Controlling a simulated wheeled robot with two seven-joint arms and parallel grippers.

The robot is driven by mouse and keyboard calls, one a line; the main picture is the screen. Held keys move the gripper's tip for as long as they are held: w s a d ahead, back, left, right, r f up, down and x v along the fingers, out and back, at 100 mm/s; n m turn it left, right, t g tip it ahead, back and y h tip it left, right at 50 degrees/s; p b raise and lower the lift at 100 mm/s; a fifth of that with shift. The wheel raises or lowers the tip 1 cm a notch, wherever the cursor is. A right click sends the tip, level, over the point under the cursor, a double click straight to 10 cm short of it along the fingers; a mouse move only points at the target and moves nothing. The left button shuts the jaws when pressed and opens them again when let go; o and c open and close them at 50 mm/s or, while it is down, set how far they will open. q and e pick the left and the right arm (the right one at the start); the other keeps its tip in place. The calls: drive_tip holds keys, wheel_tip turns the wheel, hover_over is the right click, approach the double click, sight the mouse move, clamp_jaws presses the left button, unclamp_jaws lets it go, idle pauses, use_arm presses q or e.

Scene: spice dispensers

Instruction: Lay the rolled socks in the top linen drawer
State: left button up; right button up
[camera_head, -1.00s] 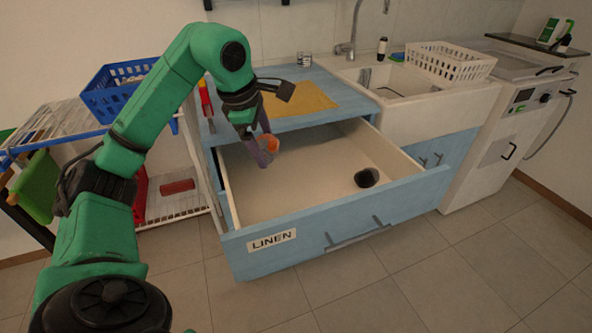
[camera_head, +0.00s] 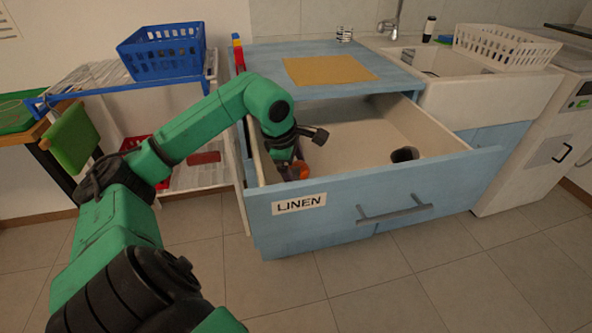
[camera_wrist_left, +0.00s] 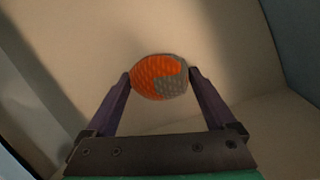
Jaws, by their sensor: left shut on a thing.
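The top drawer, labelled LINEN (camera_head: 345,212), is pulled open under the blue counter. My left gripper (camera_head: 297,170) reaches down inside its front left part. It is shut on orange and grey rolled socks (camera_wrist_left: 160,78), held between the two fingertips in the left wrist view. Whether the socks touch the drawer floor I cannot tell. A dark rolled item (camera_head: 404,154), perhaps other socks, lies in the drawer at the right. My right gripper is not in view.
A yellow cloth (camera_head: 330,69) lies on the counter above the drawer. A blue basket (camera_head: 163,52) stands on the rack at left. A white basket (camera_head: 505,45) stands by the sink. The drawer's middle floor is clear.

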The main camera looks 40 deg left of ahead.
use_arm(q)
drive_tip(key=o, duration=1.1)
drive_tip(key=shift+f, duration=0.1)
drive_tip(key=shift+c, duration=0.2)
drive_tip(key=p+v, duration=0.1)
drive_tip(key=v, duration=1.1)
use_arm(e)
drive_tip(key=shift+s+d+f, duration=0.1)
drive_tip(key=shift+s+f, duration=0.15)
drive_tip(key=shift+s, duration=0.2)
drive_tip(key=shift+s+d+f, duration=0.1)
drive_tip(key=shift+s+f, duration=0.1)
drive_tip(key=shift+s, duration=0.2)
